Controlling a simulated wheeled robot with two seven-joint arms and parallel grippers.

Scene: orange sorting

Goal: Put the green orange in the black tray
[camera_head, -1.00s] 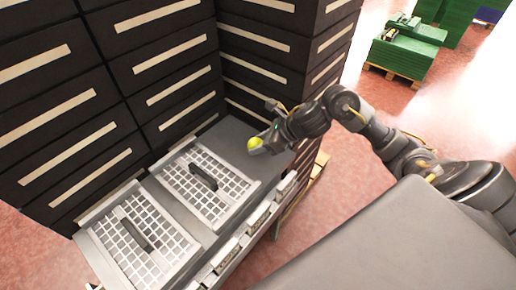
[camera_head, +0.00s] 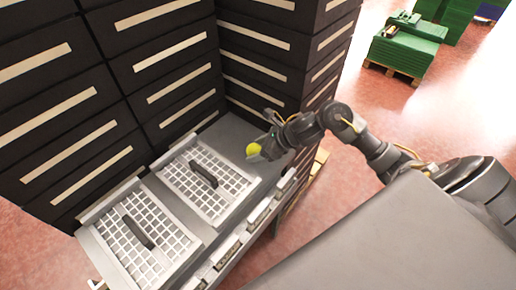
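The green orange (camera_head: 253,149) is a small yellow-green ball at the tip of my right gripper (camera_head: 262,151). The gripper's dark fingers are at the ball and appear shut on it, above the grey work surface (camera_head: 232,133) to the right of the wire-grid trays. The fingers are small and partly hidden. Two pale grid trays with black bars across them lie side by side, a back one (camera_head: 226,183) and a front one (camera_head: 123,252). No separate open black tray can be made out. My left gripper is out of view.
Tall stacks of black crates (camera_head: 98,85) with pale stripes wall in the left and back of the work surface. A grey slab (camera_head: 400,240) fills the lower right. Green stacks (camera_head: 404,52) on a pallet stand far off at the upper right.

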